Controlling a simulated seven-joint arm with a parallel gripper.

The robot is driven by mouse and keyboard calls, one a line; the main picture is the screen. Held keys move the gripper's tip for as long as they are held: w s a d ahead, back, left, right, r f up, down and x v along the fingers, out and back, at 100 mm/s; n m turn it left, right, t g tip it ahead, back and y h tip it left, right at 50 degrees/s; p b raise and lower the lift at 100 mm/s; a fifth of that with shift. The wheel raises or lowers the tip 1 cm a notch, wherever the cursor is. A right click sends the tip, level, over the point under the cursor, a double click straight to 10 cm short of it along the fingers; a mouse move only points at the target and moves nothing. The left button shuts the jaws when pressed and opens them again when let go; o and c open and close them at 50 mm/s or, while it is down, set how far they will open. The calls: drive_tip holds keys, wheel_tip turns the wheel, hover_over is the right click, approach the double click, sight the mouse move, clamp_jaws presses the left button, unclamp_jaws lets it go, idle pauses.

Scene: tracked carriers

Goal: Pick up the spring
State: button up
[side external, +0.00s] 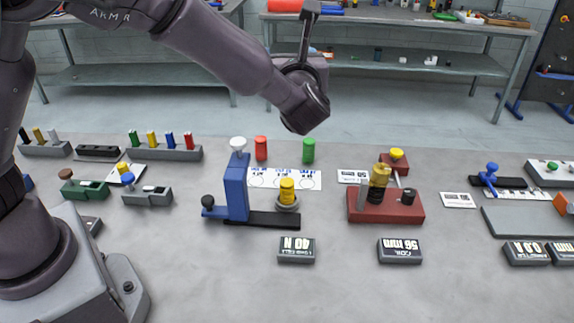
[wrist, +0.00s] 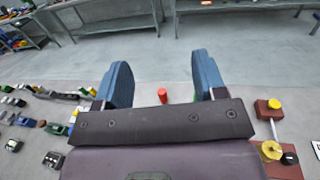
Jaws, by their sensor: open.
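No part is plainly marked as the spring. A gold, coil-like piece (side external: 380,174) stands upright over a black collar on a red block (side external: 410,207); its windings are too small to be sure of. It also shows at the lower right of the wrist view (wrist: 271,150).
Red (side external: 261,148) and green (side external: 308,151) cylinders stand behind the press. Dark label blocks reading 40 N (side external: 296,251) and 56 mm (side external: 400,251) lie in front. Racks of coloured pins (side external: 165,153) stand at left.

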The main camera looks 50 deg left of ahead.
sight(286, 178)
wheel_tip(286, 178, down, 28)
drive_tip(key=shift+f, duration=0.1)
drive_tip(key=shift+x, duration=1.15)
drive_tip(key=shift+w+a, duration=0.15)
drive_tip(key=shift+a, duration=0.2)
